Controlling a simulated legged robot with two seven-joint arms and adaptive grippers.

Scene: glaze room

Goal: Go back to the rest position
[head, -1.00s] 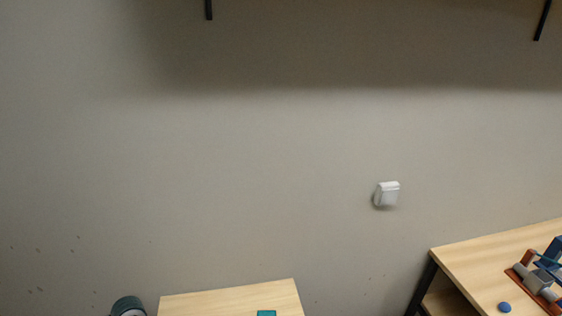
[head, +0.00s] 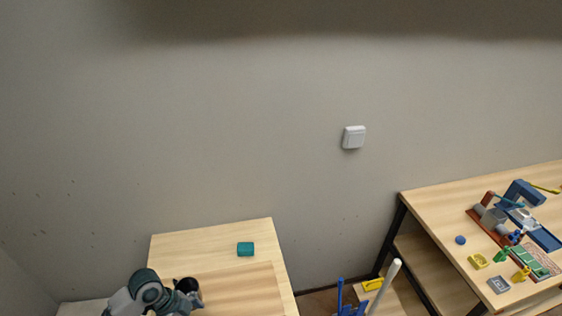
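My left arm comes in at the lower left, over the near edge of a small light-wood table (head: 212,241). Its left gripper (head: 189,294) is at a small dark, cup-like thing (head: 185,284) at the table's left side. The fingers are too small and overlapped to tell whether they are open, or whether they touch or hold it. My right arm and gripper are not in view.
At the right, a wooden bench (head: 432,211) carries a blue and red-brown device (head: 490,215) and several small coloured pieces. Blue and white upright rods (head: 384,287) stand between. A white box (head: 353,137) is on the wall.

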